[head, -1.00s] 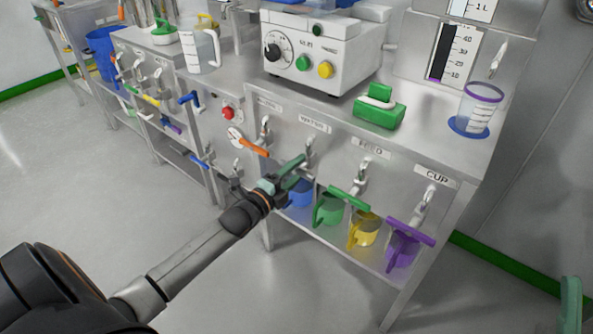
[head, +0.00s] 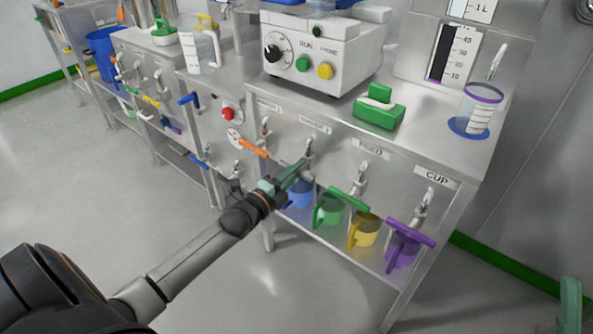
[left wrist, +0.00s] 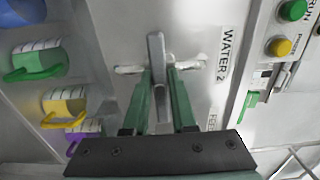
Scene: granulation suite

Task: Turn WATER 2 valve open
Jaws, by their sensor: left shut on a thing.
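The WATER 2 valve (head: 309,147) sits on the steel front panel under its label (head: 316,128). In the left wrist view its grey lever (left wrist: 156,62) stands between my green fingers, beside the WATER 2 label (left wrist: 228,54). My left gripper (head: 300,168) is shut on this lever; it also shows in the left wrist view (left wrist: 160,82). The fingers hide much of the lever in the head view. At the lower right edge a green piece (head: 570,305) looks like a finger of my right gripper; its jaw state does not show.
An orange-handled valve (head: 253,148) is on the left, a green-handled one (head: 348,199) and a purple-handled one (head: 410,233) on the right. Several coloured jugs, including a yellow one (head: 364,231), stand below. A white machine (head: 320,55) is on the bench.

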